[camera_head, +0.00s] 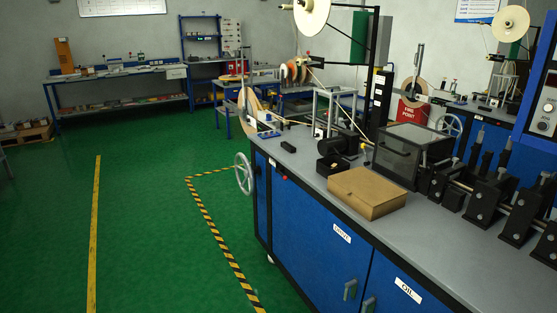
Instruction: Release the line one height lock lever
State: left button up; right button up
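Neither of my grippers shows in the head view. A blue machine bench (322,235) with a grey top fills the right. At its far left end a pale spoked handwheel (243,174) sticks out from the side. A tan reel (250,108) stands just behind that end, and a large cream reel (311,14) hangs high above. I cannot pick out a height lock lever for certain; it may be too small or hidden. Which line is line one cannot be read here.
A brown box (367,192) and a dark clear-topped case (412,152) sit on the bench, with black roller stands (487,200) at right. A second reel (511,24) and handwheel (449,126) are farther back. Green floor (140,220) is open at left, with striped tape (213,225).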

aim_at(281, 175)
jog(key=i, duration=1.05)
jog(key=i+j+z, duration=0.1)
jog(key=i+j, duration=0.6)
jog(key=j, duration=0.15)
jog(key=i+j+z, duration=0.15)
jog(key=i+j, duration=0.5)
jog(key=j, duration=0.3)
jog(key=i+j+z, duration=0.15)
jog(key=i+j, duration=0.2)
jog(key=j, duration=0.1)
